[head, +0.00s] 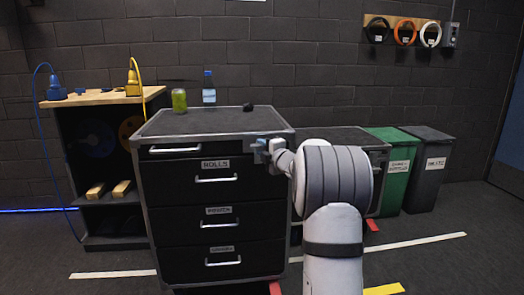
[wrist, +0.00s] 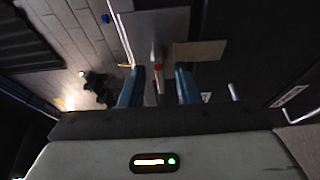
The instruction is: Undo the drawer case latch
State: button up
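The drawer case (head: 205,190) is a dark grey cabinet with several labelled drawers, all looking shut. My gripper (head: 270,150) is at its upper right front corner, and my arm comes in from the right. The latch is mostly hidden behind my gripper in the head view. In the wrist view a thin lever with a red part (wrist: 158,68), which looks like the latch, stands out from a grey plate (wrist: 150,22). The two blue fingers of my gripper (wrist: 159,85) are apart, one on each side of the lever, with gaps visible. Whether the latch is fastened cannot be told.
A green can (head: 179,100), a blue-capped bottle (head: 209,95) and a small black object (head: 248,107) stand on the case top. A shelf unit (head: 105,98) is at left. A green bin (head: 393,165) and a grey bin (head: 428,165) stand at right.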

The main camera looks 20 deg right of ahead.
grip_shut()
jog(key=shift+f, duration=0.1)
dwell(0.5)
jog(key=m+t+h+b, duration=0.1)
jog(key=m+b, duration=0.2)
jog(key=m, duration=0.2)
jog(key=m+t+h+b, duration=0.1)
jog(key=m+b, duration=0.1)
jog(key=m, duration=0.3)
jog(key=f+m+t+h+b, duration=0.1)
jog(key=m+h+b, duration=0.1)
jog(key=m, duration=0.3)
jog(key=shift+w+a+t+b, duration=0.1)
jog(key=shift+a+t+b, duration=0.3)
jog(key=shift+b, duration=0.4)
jog(key=m+h, duration=0.2)
jog(key=m, duration=0.1)
jog(key=m+h, duration=0.2)
jog(key=m, duration=0.2)
jog(key=shift+a+r, duration=0.1)
jog(key=shift+m, duration=0.4)
